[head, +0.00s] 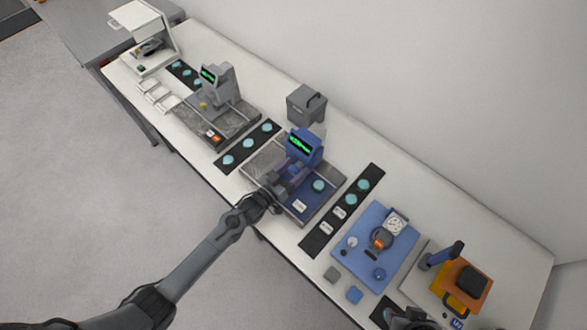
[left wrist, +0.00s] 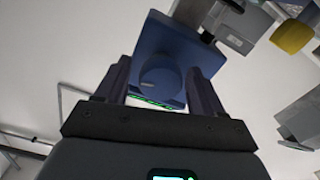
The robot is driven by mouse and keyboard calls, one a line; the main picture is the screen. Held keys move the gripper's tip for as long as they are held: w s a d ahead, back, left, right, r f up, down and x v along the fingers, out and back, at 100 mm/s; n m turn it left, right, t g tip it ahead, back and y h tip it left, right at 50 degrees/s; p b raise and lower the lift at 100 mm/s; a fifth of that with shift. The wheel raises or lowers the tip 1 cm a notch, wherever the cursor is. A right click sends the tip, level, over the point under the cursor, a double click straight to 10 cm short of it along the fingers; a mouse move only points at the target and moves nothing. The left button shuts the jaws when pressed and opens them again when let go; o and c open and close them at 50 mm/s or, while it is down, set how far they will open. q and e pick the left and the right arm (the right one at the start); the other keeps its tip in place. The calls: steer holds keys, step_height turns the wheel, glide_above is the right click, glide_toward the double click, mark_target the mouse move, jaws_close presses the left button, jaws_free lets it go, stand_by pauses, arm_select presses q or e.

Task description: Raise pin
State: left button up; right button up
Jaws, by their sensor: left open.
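My left gripper (head: 287,183) reaches over the grey slab of the middle station, just in front of the blue instrument head (head: 304,147) with its green-lit display. In the left wrist view the two dark fingers of my left gripper (left wrist: 161,88) are apart, on either side of a round blue knob-like part (left wrist: 160,72) under the blue housing (left wrist: 165,38). I see no clear contact. I cannot tell whether this round part is the pin. A dark shape at the bottom edge of the head view may be my right gripper; its jaws cannot be made out.
A similar grey instrument (head: 215,88) stands to the left. Black strips (head: 318,236) with teal discs lie between stations. A blue plate (head: 350,262) and an orange device (head: 466,278) stand to the right. A grey box (head: 306,103) sits behind.

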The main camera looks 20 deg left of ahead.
arm_select(q)
steer(key=c, duration=1)
steer(key=shift+m, duration=0.3)
steer(key=m+b, duration=0.1)
steer(key=m, duration=0.3)
steer(key=shift+d, duration=0.1)
steer(key=m+b, duration=0.1)
steer(key=m, duration=0.4)
steer(key=shift+m, duration=0.3)
steer(key=m+b, duration=0.1)
steer(key=m, duration=0.4)
steer(key=shift+d+f+m, duration=0.1)
steer(key=shift+m, duration=0.2)
steer(key=m, duration=0.5)
steer(key=shift+s+f, duration=0.1)
